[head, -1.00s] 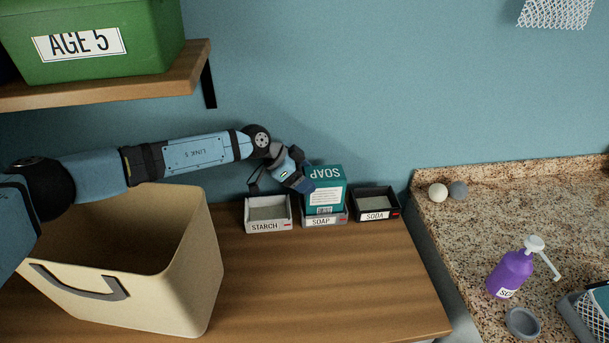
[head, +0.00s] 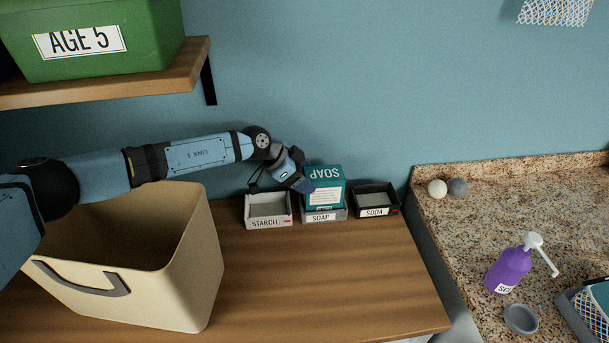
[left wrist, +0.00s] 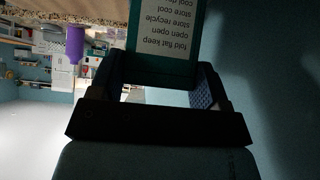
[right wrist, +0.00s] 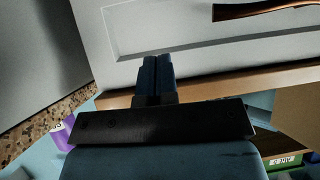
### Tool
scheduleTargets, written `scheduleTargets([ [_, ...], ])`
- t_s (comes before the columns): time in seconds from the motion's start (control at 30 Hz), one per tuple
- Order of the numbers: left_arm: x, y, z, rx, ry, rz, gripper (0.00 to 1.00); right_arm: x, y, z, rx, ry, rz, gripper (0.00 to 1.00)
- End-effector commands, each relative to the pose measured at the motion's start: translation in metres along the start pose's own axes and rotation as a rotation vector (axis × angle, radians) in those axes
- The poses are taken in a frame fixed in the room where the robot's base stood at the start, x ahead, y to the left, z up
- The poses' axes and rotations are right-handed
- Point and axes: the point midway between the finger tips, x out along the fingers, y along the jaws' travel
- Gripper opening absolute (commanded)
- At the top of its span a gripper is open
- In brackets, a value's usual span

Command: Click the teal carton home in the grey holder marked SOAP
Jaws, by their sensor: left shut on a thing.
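The teal carton (head: 323,183) stands in the grey holder marked SOAP (head: 340,215), its lower end behind the holder's front wall. I cannot tell whether it is fully seated. My left gripper (head: 304,182) is shut on the carton's upper left part. In the left wrist view the carton (left wrist: 163,30) shows its white printed label between the fingers (left wrist: 158,72). My right gripper (right wrist: 157,72) is shut and empty in the right wrist view, and is out of the head view.
The white STARCH holder (head: 268,223) stands close left and the black SODA holder (head: 375,212) close right; both look empty of cartons. A large cream bin (head: 190,270) stands under my left arm. A shelf (head: 150,80) with a green box (head: 90,60) is above. The front wood is clear.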

Motion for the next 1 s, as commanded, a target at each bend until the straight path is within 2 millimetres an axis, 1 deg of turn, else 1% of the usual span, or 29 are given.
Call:
scheduleTargets([
  [0.03,0.0,0.0,0.0,0.0,0.001,0.001,0.75,0.0,0.0,0.001,0.0,-0.001,0.0,0.0],
  [0.13,0.0,0.0,0.0,0.0,0.001,0.001,0.97,0.0,0.0,0.002,0.0,-0.003,0.0,0.0],
  [0.17,0.0,0.0,0.0,0.0,0.001,0.001,1.0,0.0,0.0,0.002,0.0,-0.003,0.001,0.0],
  [0.47,-0.001,0.001,-0.001,0.001,0.0,0.001,1.0,0.001,0.001,0.003,0.0,-0.003,0.001,0.0],
  [0.6,-0.01,0.0,-0.01,0.002,0.001,0.0,1.0,0.004,0.001,0.007,0.0,-0.002,0.001,0.0],
  [0.73,-0.028,0.0,-0.028,0.003,0.002,-0.001,1.0,0.002,0.001,0.004,0.0,-0.002,0.001,0.0],
  [0.8,-0.04,0.0,-0.04,-0.001,0.001,0.001,1.0,-0.008,0.001,-0.011,0.0,-0.006,0.001,0.0],
  [0.87,-0.044,0.001,-0.044,-0.001,0.001,0.001,1.0,-0.015,0.0,-0.02,0.0,-0.006,0.001,0.0],
  [1.0,-0.056,0.0,-0.055,0.0,0.001,0.001,1.0,-0.029,0.0,-0.044,0.0,0.002,0.001,0.0],
])
